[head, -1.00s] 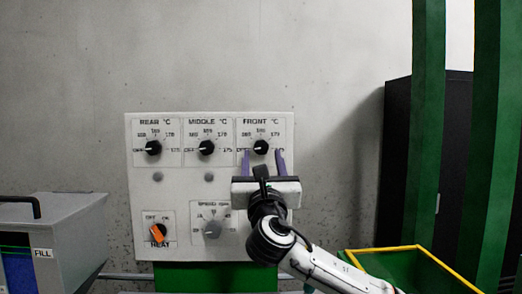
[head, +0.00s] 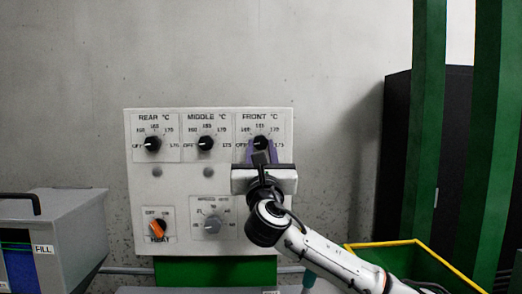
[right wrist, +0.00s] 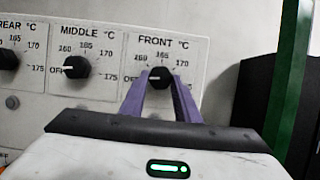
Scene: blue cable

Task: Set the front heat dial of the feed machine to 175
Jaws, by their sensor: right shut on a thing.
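The front heat dial (head: 260,142) is a black knob on the white panel (head: 180,185), under the label FRONT °C. It also shows in the right wrist view (right wrist: 160,75), where its white mark points left, toward OFF. My right gripper (head: 260,147) is shut on this knob, with one purple finger on each side; it shows from behind in the right wrist view (right wrist: 160,85). The 175 mark of the front dial is partly covered by a finger in the right wrist view. My left gripper is not in view.
The middle dial (head: 206,143) and rear dial (head: 153,143) sit to the left, both pointing to OFF. Below are an orange heat switch (head: 157,229) and a grey speed knob (head: 212,224). A green post (head: 428,120) and yellow-rimmed bin (head: 385,244) stand right.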

